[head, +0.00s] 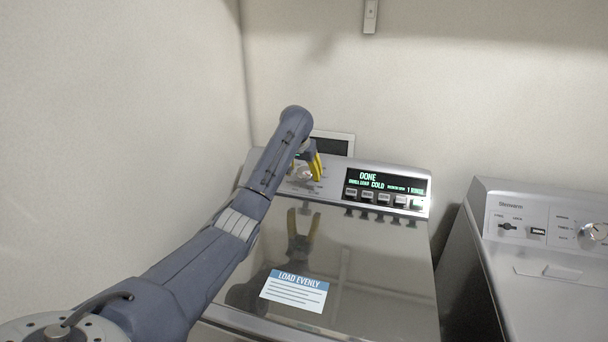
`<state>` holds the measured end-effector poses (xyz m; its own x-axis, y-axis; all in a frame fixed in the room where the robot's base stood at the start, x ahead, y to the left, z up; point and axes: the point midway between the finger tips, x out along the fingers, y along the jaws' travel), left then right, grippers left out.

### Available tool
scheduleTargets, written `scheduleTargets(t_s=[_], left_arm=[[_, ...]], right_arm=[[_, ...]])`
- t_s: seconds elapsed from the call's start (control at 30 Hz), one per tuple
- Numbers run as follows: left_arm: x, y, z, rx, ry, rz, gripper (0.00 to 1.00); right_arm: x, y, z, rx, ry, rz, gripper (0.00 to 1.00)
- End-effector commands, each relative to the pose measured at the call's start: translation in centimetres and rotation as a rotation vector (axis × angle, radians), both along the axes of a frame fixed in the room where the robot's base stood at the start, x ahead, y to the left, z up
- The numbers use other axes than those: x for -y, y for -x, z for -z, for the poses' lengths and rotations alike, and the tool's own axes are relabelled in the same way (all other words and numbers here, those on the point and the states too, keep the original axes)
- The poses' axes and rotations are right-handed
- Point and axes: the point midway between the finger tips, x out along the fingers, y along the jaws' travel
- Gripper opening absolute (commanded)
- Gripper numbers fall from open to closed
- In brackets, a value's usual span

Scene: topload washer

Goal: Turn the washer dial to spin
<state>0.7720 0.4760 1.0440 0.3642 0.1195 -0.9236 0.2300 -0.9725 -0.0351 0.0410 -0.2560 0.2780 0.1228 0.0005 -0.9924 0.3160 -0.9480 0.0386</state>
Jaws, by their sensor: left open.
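The topload washer (400,280) stands ahead with its glossy lid closed. Its control panel has a lit display (385,183) that reads "DONE" and "COLD", with a row of buttons below. The washer dial (303,174) is a pale round knob on the left part of the panel, partly covered by my left gripper. My left gripper (305,172) has yellow fingers and is open at the dial, with a finger on its right side. I cannot tell whether the fingers touch the dial. The dial's markings are too small to read. My right gripper is not in view.
A second machine (540,270) with its own knobs stands at the right, past a dark gap. A wall rises close on the left and behind. A "LOAD EVENLY" label (296,290) lies on the lid. A dark framed panel (333,146) stands behind the control panel.

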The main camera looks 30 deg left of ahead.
Motion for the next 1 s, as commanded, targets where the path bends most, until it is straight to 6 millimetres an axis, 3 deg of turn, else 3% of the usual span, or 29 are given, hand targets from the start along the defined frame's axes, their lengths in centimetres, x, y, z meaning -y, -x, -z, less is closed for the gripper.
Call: scheduleTargets(t_s=[0.53,1.0], left_arm=[[-0.13,-0.29,0.77,0.001,0.000,0.000,0.69],[-0.13,-0.28,0.76,0.001,0.000,0.000,0.14]], right_arm=[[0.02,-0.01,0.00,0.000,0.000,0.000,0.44],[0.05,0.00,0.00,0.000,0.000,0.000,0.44]])
